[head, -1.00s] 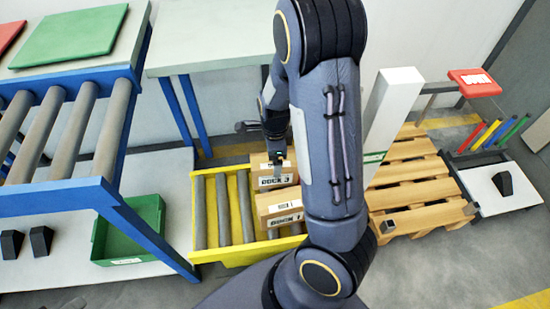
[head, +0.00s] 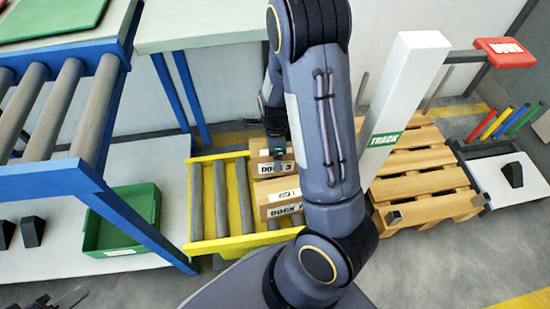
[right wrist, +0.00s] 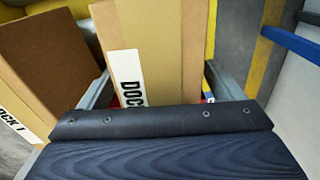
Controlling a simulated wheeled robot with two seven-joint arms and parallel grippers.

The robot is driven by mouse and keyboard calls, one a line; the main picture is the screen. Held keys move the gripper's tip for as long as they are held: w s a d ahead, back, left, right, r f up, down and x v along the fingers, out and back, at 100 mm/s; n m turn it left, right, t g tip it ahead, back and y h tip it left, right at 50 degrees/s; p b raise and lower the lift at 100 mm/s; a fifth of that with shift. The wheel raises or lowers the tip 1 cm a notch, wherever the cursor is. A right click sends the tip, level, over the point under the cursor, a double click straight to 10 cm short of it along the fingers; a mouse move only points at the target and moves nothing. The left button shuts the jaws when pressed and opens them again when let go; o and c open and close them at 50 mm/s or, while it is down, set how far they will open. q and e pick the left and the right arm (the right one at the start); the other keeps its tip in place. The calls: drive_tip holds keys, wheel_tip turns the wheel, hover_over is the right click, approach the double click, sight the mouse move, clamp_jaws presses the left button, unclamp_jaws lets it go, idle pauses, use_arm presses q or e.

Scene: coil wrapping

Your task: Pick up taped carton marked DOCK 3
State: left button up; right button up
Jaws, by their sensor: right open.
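The taped carton marked DOCK 3 (head: 263,158) stands at the far end of the yellow-framed roller bed. It also fills the middle of the right wrist view (right wrist: 165,45), its white DOCK label partly hidden by my gripper body. My right gripper (head: 278,158) is over this carton. In the right wrist view my right gripper (right wrist: 160,85) is open, one finger on each side of the carton; I cannot tell whether they touch it. Dark finger-like parts at the bottom left edge of the head view look like my left gripper (head: 62,299), mostly cut off.
A second carton marked DOCK 1 (head: 275,198) stands close in front, also in the right wrist view (right wrist: 45,75). The yellow roller bed (head: 203,245) has free rollers at left. A wooden pallet (head: 425,180) and white TRACK post (head: 405,90) stand right; a green bin (head: 110,252) is left.

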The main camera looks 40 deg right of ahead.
drive_tip(key=shift+r, duration=0.1)
drive_tip(key=c, duration=1.5)
